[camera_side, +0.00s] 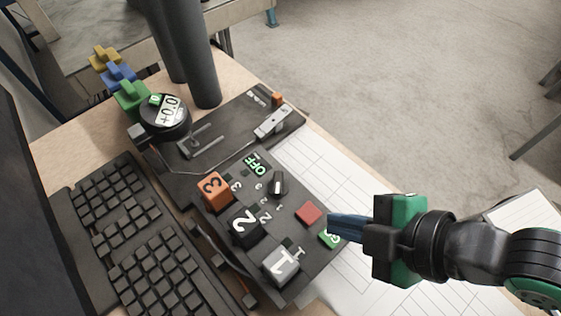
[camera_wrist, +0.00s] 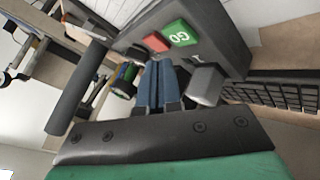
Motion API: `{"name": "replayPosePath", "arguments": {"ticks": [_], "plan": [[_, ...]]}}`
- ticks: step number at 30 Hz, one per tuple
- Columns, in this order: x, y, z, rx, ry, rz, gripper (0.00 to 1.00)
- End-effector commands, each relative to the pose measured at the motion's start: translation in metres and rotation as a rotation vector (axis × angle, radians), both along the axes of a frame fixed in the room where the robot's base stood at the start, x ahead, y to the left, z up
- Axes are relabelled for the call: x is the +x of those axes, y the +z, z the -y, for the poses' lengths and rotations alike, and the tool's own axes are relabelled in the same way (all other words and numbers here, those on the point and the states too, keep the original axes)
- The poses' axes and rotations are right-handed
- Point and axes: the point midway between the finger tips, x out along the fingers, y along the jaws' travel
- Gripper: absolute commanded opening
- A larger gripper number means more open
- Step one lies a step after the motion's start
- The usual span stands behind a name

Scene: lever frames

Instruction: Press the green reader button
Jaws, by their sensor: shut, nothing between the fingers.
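The green button (camera_side: 330,238) with white lettering sits near the right edge of a dark control panel (camera_side: 305,262). In the wrist view it reads GO (camera_wrist: 180,35). A red button (camera_side: 309,213) lies beside it and also shows in the wrist view (camera_wrist: 156,42). My gripper (camera_side: 334,226) is shut and empty, with blue fingers. In the side view its tips overlap the panel edge close to the green button and partly cover it. In the wrist view the fingertips (camera_wrist: 160,66) appear just below the two buttons. I cannot tell whether they touch the panel.
Numbered blocks, orange 3 (camera_side: 214,189), black 2 (camera_side: 244,227) and grey 1 (camera_side: 281,265), stand on the panel. A black knob (camera_side: 278,184) and an OFF display (camera_side: 257,163) are behind. A keyboard (camera_side: 150,235) lies left. Lined paper (camera_side: 345,190) covers the table at right.

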Motion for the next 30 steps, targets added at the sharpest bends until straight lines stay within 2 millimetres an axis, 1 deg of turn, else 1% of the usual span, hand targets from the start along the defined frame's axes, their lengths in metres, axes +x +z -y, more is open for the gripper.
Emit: {"name": "replayPosePath", "arguments": {"ticks": [6, 12, 16, 30], "plan": [[-0.001, 0.022, 0.001, 0.0, 0.0, 0.0, 0.0], [0.0, 0.039, 0.001, 0.0, 0.0, 0.0, 0.0], [0.0, 0.043, 0.001, 0.0, 0.0, 0.0, 0.0], [0.0, 0.043, 0.001, 0.0, 0.0, 0.0, 0.0]]}}
